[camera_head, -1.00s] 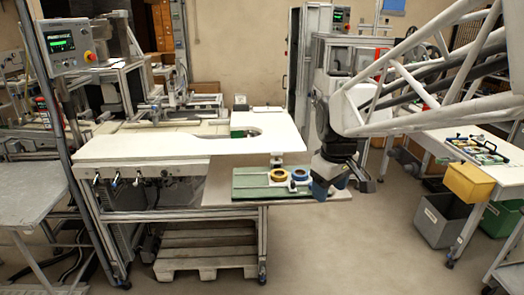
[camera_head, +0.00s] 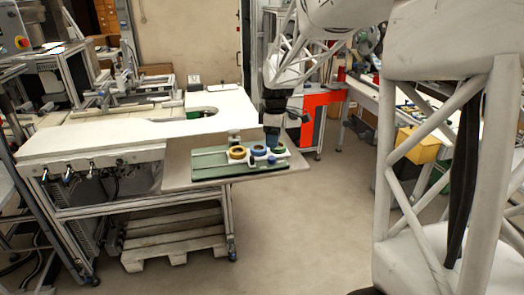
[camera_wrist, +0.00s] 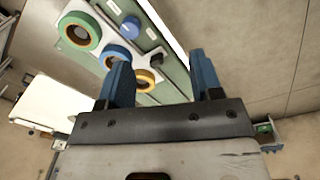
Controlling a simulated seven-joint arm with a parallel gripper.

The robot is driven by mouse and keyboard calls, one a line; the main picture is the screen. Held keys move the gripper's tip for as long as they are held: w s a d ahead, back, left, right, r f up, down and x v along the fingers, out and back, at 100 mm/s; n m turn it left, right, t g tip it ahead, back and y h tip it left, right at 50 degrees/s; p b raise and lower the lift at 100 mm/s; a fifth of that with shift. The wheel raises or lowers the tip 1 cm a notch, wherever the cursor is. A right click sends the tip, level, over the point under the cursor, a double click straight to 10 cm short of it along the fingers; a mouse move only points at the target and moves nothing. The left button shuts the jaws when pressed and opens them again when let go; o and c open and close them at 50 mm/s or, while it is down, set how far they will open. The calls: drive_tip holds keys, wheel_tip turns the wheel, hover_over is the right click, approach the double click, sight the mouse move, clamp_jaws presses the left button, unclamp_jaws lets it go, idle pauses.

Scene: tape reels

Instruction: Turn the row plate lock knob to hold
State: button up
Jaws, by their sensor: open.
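A light row plate (camera_head: 270,157) carries a yellow reel (camera_head: 237,152), a blue reel (camera_head: 258,150) and a green reel (camera_head: 278,148) on a green board (camera_head: 208,162). A blue knob (camera_head: 272,161) is at the plate's front edge; it also shows in the wrist view (camera_wrist: 131,28), with a small dark part (camera_wrist: 156,57) near it. I cannot read its setting. My gripper (camera_head: 272,138) is just above and behind the reels. In the wrist view my gripper (camera_wrist: 160,65) has its blue fingers apart and empty. The left finger overlaps the blue and yellow reels from this angle.
The board lies on a low shelf (camera_head: 178,176) at the right front of a white-topped bench (camera_head: 90,138). A wooden pallet (camera_head: 175,232) lies beneath. A yellow bin (camera_head: 418,145) hangs by another table at right. The floor right of the shelf is clear.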

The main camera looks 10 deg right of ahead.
drive_tip(key=n, duration=0.2)
hover_over(272, 157)
wheel_tip(272, 157, down, 3)
drive_tip(key=shift+f, duration=0.2)
drive_tip(key=shift+f, duration=0.1)
drive_tip(key=shift+f, duration=3.8)
drive_tip(key=shift+s, duration=0.1)
drive_tip(key=c, duration=0.9)
